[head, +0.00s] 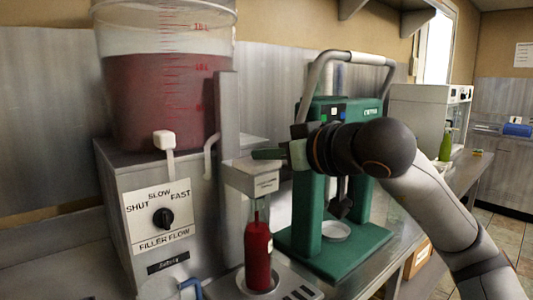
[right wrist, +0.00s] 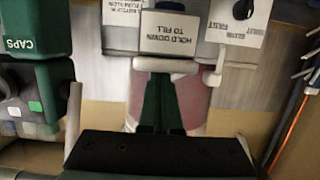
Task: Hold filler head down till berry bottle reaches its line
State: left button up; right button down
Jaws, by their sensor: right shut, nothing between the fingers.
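The filler head (head: 250,180) is a pale block on the filler, above the berry bottle. In the right wrist view its label reads "HOLD DOWN TO FILL" (right wrist: 170,38). The berry bottle (head: 258,258) stands upright under it on the drip tray, with red liquid up to about its shoulder. Its fill line is too small to make out. My right gripper (head: 264,154) is shut and empty, its green fingers over the top of the filler head; whether they touch is unclear. The fingers also show in the right wrist view (right wrist: 160,90). My left gripper is out of view.
A bucket of red liquid (head: 165,95) stands on the filler cabinet, with a SHUT/SLOW/FAST flow knob (head: 163,217) on its front. A green capping press (head: 306,235) stands close to the right, behind my right arm. A green bottle (head: 446,146) is farther back.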

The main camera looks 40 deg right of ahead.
jog(key=shift+a+f, duration=0.1)
jog(key=shift+f, duration=0.2)
dwell(0.4)
jog(key=r+p, duration=0.2)
jog(key=r, duration=0.1)
jog(key=r+p, duration=0.2)
jog(key=shift+s, duration=0.25)
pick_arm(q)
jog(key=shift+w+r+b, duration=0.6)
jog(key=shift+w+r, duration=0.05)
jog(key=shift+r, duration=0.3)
pick_arm(e)
jog(key=v, duration=0.9)
jog(key=shift+s+d, duration=0.2)
jog(key=shift+s, duration=0.1)
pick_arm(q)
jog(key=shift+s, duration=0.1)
pick_arm(e)
jog(key=shift+f, duration=0.1)
